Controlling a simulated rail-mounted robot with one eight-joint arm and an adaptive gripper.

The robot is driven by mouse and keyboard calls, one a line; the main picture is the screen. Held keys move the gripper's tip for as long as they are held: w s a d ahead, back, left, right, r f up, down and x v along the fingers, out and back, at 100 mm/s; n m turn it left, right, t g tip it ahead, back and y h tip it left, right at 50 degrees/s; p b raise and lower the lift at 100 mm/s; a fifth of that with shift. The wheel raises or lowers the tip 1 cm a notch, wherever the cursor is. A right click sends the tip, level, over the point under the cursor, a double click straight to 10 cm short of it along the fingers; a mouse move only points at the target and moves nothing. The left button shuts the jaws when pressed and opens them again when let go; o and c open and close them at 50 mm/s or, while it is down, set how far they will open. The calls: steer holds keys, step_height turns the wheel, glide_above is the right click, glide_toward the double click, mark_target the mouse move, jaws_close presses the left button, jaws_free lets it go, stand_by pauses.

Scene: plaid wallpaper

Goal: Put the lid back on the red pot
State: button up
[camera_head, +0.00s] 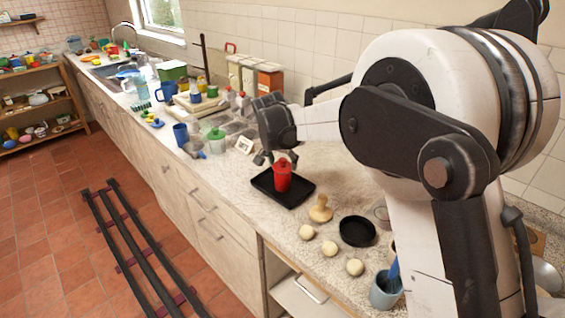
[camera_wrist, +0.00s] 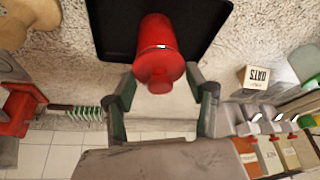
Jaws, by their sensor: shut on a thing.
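The red pot (camera_head: 283,182) stands upright on a black tray (camera_head: 263,185) on the counter. In the wrist view the pot (camera_wrist: 156,27) shows with the red lid (camera_wrist: 157,68) at its near end, a thin pale line between them. I cannot tell whether the lid is fully seated. My gripper (camera_head: 272,158) is right above the pot in the head view. In the wrist view my gripper's fingers (camera_wrist: 161,74) are on either side of the lid, shut on it. The lid's small knob points towards the wrist camera.
A wooden stamp-like tool (camera_head: 320,210), pale balls (camera_head: 306,232) and a black round dish (camera_head: 357,231) are in front of the tray. An oats card (camera_head: 244,145) and a green-lidded jar (camera_head: 216,140) stand behind it. A blue-grey cup (camera_head: 386,290) is near the front.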

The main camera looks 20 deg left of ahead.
steer(key=o, duration=1.4)
steer(key=shift+r, duration=0.2)
steer(key=shift+r+p, duration=1.4)
steer(key=shift+r, duration=1.9)
steer(key=shift+c, duration=0.2)
jaws_close()
steer(key=shift+f+b, duration=1.65)
steer(key=shift+f, duration=0.8)
